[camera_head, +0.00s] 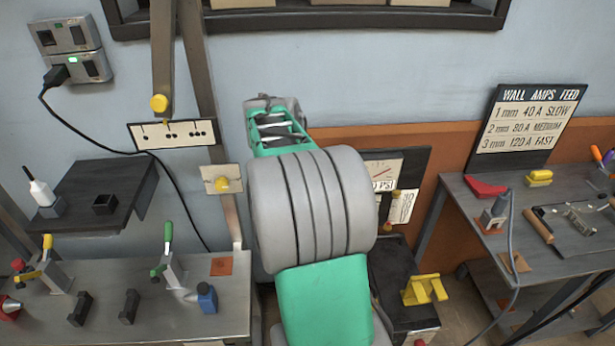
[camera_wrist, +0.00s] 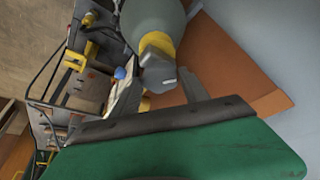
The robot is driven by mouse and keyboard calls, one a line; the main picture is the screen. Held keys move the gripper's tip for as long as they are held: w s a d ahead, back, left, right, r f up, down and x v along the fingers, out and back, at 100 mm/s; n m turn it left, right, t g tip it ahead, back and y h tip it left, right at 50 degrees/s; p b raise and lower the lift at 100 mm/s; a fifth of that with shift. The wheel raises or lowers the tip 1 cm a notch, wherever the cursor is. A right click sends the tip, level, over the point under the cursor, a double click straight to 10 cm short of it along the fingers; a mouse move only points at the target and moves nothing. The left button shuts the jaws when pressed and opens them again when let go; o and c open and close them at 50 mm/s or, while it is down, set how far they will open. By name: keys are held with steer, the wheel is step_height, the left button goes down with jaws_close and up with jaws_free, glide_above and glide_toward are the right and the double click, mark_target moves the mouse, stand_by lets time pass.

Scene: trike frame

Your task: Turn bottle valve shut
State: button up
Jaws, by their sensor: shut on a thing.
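In the wrist view the bottle is a grey-green cylinder (camera_wrist: 150,22) with a yellow collar (camera_wrist: 163,48) at its neck. The grey bottle valve (camera_wrist: 158,74) sticks out from the collar toward my gripper (camera_wrist: 160,88). My gripper's two fingers stand on either side of the valve and are shut on it. The left finger is partly confused with pale things behind it. The valve's angle is hard to read. In the head view my own arm covers the middle, so the bottle, valve and fingertips are hidden there.
A gauge board (camera_head: 388,170) stands just right of my arm. A yellow bracket (camera_head: 424,289) sits below it. A bench with clamps (camera_head: 225,290) is at left, a dark shelf (camera_head: 98,188) above it. A tool table (camera_head: 560,212) with a settings sign (camera_head: 530,118) is at right.

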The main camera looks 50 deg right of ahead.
steer(key=m, duration=0.1)
steer(key=m+g+p, duration=0.1)
steer(key=m, duration=0.1)
steer(key=m+g, duration=0.1)
steer(key=shift+w+r+m+p, duration=0.15)
steer(key=shift+w+m+p, duration=0.15)
steer(key=shift+p, duration=0.1)
steer(key=m+p, duration=0.1)
steer(key=m, duration=0.1)
steer(key=m+g+y+p, duration=0.1)
steer(key=m, duration=0.2)
steer(key=shift+w+d+g+p, duration=0.1)
steer(key=shift+d+g+p, duration=0.05)
steer(key=shift+g+p, duration=0.2)
steer(key=o, duration=1.4)
steer(key=shift+c, duration=0.2)
steer(key=p+v, duration=0.3)
steer(key=v, duration=0.4)
steer(key=shift+r, duration=0.25)
steer(key=shift+w, duration=0.15)
